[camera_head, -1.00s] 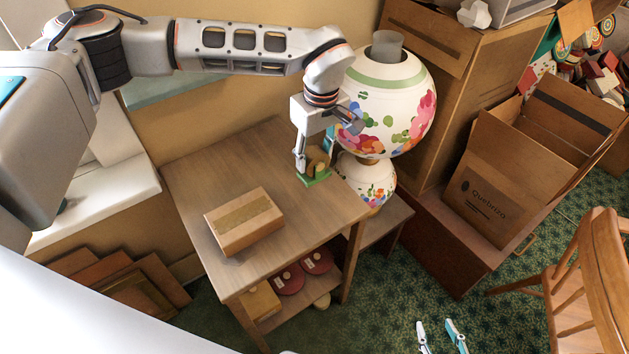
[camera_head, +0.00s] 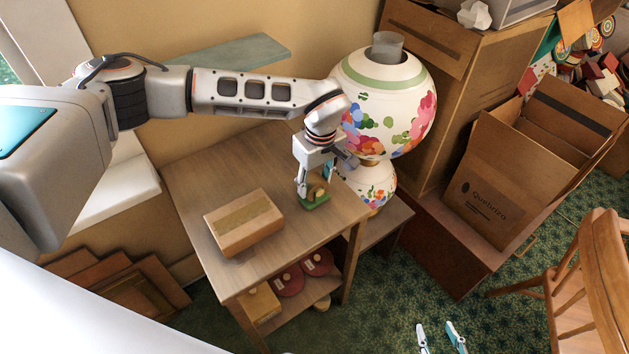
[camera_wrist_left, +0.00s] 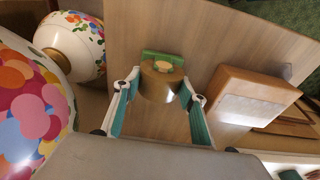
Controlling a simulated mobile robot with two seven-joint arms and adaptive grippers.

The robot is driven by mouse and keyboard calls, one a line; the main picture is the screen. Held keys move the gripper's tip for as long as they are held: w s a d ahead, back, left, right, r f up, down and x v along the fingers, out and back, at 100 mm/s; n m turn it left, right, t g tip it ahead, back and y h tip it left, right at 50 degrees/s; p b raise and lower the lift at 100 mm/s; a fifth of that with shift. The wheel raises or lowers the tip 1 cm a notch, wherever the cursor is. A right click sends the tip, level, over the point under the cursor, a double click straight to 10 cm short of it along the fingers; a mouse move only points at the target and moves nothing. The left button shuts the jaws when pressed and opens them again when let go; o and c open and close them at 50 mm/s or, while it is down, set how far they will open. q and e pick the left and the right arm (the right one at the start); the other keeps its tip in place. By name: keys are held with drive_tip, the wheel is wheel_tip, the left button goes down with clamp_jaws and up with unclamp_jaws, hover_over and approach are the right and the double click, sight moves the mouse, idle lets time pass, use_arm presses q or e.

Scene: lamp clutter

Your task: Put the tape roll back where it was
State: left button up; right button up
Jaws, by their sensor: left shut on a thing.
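The tape roll (camera_wrist_left: 160,85) is brown, with a flat green part (camera_wrist_left: 162,57) at its far side in the left wrist view. In the head view it is small and partly hidden by the fingers, with the green part (camera_head: 315,202) lowest. My left gripper (camera_head: 314,187) is shut on the tape roll, with a finger on either side. The roll is over the right part of the wooden table (camera_head: 290,240); I cannot tell whether it touches the top. My right gripper (camera_head: 440,338) shows only its fingertips at the bottom edge, apart and empty.
A cardboard box (camera_head: 244,222) lies on the table left of the roll. A flowered lamp (camera_head: 385,105) stands close to the right of my left gripper. Red discs (camera_head: 318,262) lie on the shelf below. The tabletop behind the box is clear.

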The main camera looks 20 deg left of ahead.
use_arm(q)
drive_tip(key=shift+f, duration=0.15)
drive_tip(key=o, duration=1.1)
drive_tip(key=r, duration=0.8)
drive_tip(key=s+d+r, duration=0.1)
drive_tip(key=r, duration=0.3)
drive_tip(key=shift+r, duration=0.1)
